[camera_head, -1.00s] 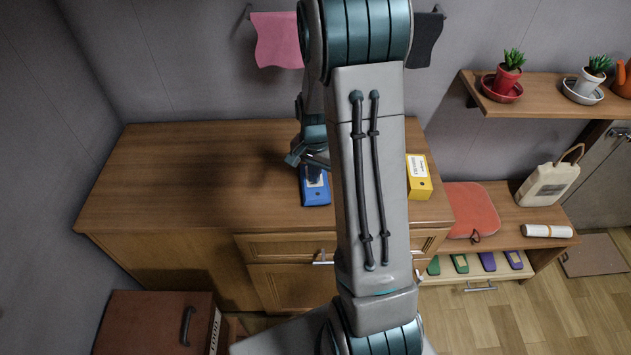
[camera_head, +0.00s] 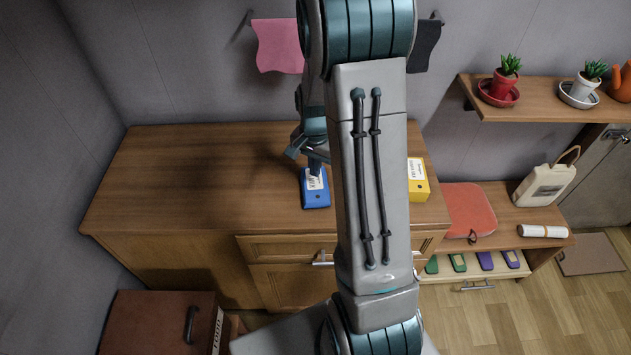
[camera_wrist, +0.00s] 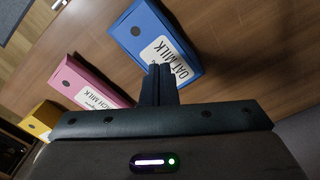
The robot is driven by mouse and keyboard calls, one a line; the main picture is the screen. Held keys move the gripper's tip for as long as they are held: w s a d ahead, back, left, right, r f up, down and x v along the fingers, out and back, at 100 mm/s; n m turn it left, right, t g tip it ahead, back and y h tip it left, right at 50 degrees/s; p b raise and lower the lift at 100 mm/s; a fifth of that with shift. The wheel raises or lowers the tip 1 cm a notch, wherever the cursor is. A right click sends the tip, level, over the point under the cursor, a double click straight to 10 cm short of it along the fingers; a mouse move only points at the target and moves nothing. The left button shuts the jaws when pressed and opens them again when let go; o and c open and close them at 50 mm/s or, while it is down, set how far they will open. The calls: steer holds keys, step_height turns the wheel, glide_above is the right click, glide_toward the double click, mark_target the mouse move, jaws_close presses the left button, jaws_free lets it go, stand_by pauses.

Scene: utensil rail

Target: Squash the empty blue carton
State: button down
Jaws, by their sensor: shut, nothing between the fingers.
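The blue carton (camera_head: 316,198), labelled OAT MILK, lies on the wooden cabinet top in the head view. It keeps a box shape. In the wrist view the blue carton (camera_wrist: 140,28) is just beyond my fingertips. My gripper (camera_head: 315,170) is shut and empty, pointing down over the carton's far part. In the wrist view my gripper (camera_wrist: 161,68) overlaps the edge of the white label. I cannot tell whether the fingertips touch the carton. My arm hides part of the cabinet top to the right.
A pink carton (camera_wrist: 75,80) and a yellow carton (camera_head: 417,188) lie in a row beside the blue one. The cabinet top (camera_head: 190,180) is clear on the left. A lower bench (camera_head: 500,200) and a plant shelf (camera_head: 535,105) stand to the right.

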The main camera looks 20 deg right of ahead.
mark_target(315, 183)
step_height(315, 183, up, 5)
steer(key=p, duration=0.3)
stand_by(0.6)
steer(key=s+a+r+n+t, duration=0.1)
steer(key=s+a+r+n, duration=0.3)
steer(key=s+r, duration=0.4)
steer(key=s+a+r+n+t, duration=0.2)
steer(key=s+a+r+n, duration=0.3)
steer(key=s+r, duration=0.3)
steer(key=shift+s+a+r+n, duration=0.35)
steer(key=shift+s+n, duration=0.55)
steer(key=shift+s, duration=0.2)
steer(key=shift+s+d, duration=0.1)
